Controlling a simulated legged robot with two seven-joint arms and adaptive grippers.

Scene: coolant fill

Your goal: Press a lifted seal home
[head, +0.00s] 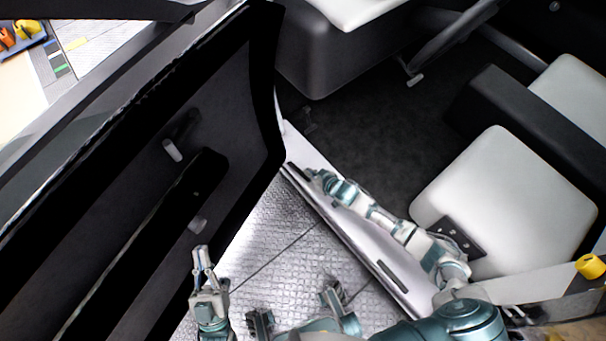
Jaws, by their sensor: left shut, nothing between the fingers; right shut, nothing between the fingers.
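A dark strip, which looks like the door seal (335,226), runs along the outer edge of the pale door sill (362,238). I cannot make out clearly which part of it is lifted. My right arm reaches along the sill from the lower right. My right gripper (313,175) is shut and empty at the far end of the sill, close to the strip. Whether it touches the strip I cannot tell, and it hides a little of the sill. My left gripper (202,252) is shut and empty, pointing up in the picture beside the open door's inner panel, away from the sill.
The open black car door (235,105) fills the left side. A pale seat (505,195) and dark cabin floor (365,135) lie right of the sill. Textured floor (275,245) lies clear between door and sill.

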